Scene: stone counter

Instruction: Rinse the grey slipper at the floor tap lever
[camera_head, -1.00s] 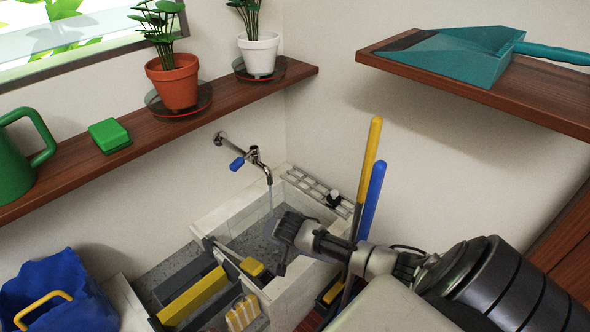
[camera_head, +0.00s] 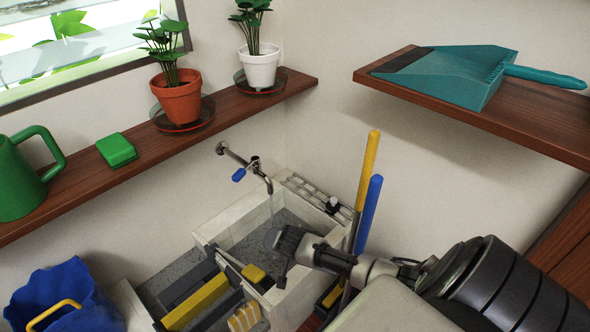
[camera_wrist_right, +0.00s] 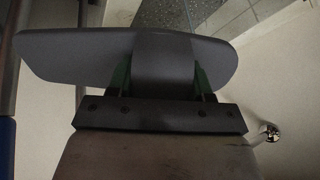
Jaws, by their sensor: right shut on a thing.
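The grey slipper (camera_wrist_right: 70,55) spans the right wrist view, with my right gripper (camera_wrist_right: 166,78) shut on its middle at the strap; green shows beside the fingers. In the head view my right gripper (camera_head: 292,244) is over the stone basin (camera_head: 218,226), just below and right of the tap; the dark slipper is hard to tell from the gripper there. The wall tap (camera_head: 262,172) has a blue lever (camera_head: 239,174) on its left. A thin stream of water (camera_head: 271,204) falls from the spout, close to the gripper's left. My left gripper is out of view.
Yellow (camera_head: 368,160) and blue (camera_head: 370,205) handles stand right of the basin. A yellow-and-grey caddy (camera_head: 197,302) and blue bucket (camera_head: 55,295) are at the front left. A shelf with plants runs above the tap; another with a teal dustpan (camera_head: 465,75) is at the right.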

